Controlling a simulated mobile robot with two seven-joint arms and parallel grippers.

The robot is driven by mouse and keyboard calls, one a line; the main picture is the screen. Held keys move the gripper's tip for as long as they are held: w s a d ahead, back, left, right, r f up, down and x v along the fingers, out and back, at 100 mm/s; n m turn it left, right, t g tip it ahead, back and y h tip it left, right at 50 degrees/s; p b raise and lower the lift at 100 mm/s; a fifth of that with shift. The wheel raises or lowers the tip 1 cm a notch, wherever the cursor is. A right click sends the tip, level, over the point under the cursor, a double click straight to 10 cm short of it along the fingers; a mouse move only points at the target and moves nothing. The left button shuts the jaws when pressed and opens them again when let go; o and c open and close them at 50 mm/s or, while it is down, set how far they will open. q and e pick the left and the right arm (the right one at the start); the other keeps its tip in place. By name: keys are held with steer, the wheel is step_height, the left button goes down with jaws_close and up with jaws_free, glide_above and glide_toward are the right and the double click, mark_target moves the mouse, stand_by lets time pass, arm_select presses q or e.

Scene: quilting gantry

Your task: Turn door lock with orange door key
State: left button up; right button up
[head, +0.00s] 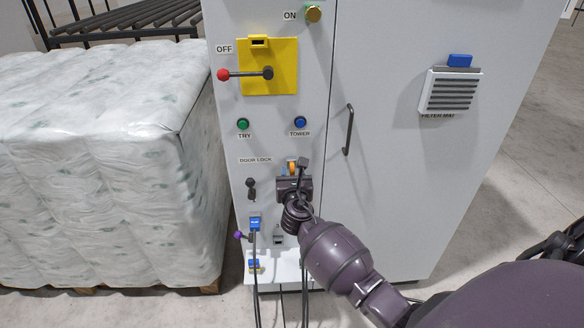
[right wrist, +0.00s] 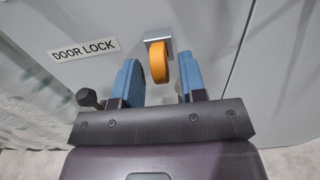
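The orange door key (right wrist: 158,62) hangs at a small grey metal holder (right wrist: 158,34) on the cabinet front. In the head view the key (head: 291,167) shows just above my right gripper (head: 293,181), partly hidden. In the right wrist view the blue fingers of my right gripper (right wrist: 157,78) are apart, one on each side of the key, with gaps between. The door lock, a black knob (head: 251,187), sits left of the key, under the DOOR LOCK label (head: 255,160); it also shows in the right wrist view (right wrist: 88,98). My left gripper is not in view.
The grey cabinet (head: 390,170) carries a yellow switch plate (head: 283,55) with a red-tipped lever, a green button (head: 243,124), a blue button (head: 300,122) and a door handle (head: 348,130). Blue plugs with cables (head: 254,223) are below the lock. A wrapped pallet load (head: 90,170) stands left.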

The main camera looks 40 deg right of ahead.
steer(key=shift+c, duration=0.4)
jaws_close()
steer(key=shift+f+m+b, duration=0.15)
steer(key=shift+m+b, duration=0.35)
steer(key=shift+m, duration=0.6)
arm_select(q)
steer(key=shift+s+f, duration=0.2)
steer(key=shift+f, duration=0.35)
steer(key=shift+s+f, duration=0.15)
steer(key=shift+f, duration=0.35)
arm_select(e)
steer(key=shift+m, duration=0.8)
